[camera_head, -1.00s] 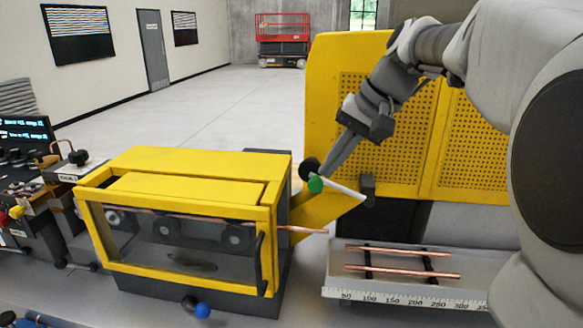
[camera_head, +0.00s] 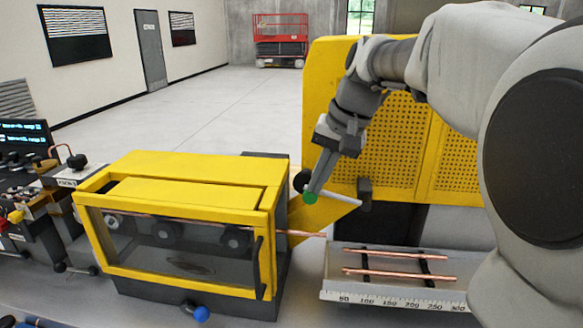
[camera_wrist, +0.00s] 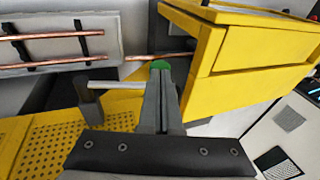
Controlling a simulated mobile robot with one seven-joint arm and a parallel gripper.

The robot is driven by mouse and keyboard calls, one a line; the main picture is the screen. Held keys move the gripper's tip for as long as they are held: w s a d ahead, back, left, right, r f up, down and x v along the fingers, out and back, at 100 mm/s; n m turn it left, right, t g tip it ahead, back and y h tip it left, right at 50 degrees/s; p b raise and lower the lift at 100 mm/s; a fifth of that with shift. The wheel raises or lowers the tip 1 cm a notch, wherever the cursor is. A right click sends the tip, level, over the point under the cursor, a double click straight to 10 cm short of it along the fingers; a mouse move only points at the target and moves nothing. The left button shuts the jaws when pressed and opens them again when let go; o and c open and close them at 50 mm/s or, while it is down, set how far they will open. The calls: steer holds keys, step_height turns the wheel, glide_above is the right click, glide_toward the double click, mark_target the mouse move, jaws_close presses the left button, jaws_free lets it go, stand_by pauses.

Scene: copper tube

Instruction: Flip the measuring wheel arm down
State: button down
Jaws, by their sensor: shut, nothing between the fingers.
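The measuring wheel arm is a thin silver rod (camera_head: 343,197) running from a dark pivot block (camera_head: 364,190). At its left end are a green part (camera_head: 310,198) and a black wheel (camera_head: 301,180). The rod slopes up toward the wheel, which is above the copper tube end (camera_head: 314,235). My gripper (camera_head: 314,190) is shut and empty, its tip at the wheel end, partly covering it. In the wrist view the fingertips (camera_wrist: 160,78) overlap the green part (camera_wrist: 160,65), with the rod (camera_wrist: 118,85) to the left. Exact contact cannot be told.
A yellow-framed machine (camera_head: 185,168) with a clear front stands left of the arm. A tray (camera_head: 395,293) with copper tubes and a scale lies at lower right. A yellow perforated guard (camera_head: 400,150) stands behind.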

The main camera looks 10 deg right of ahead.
step_height(320, 180, down, 8)
steer(key=a+g+h, duration=0.2)
steer(key=h, duration=0.4)
steer(key=shift+w+f+h+p, duration=0.15)
steer(key=shift+w+h+p, duration=0.15)
steer(key=shift+p, duration=0.05)
stand_by(0.3)
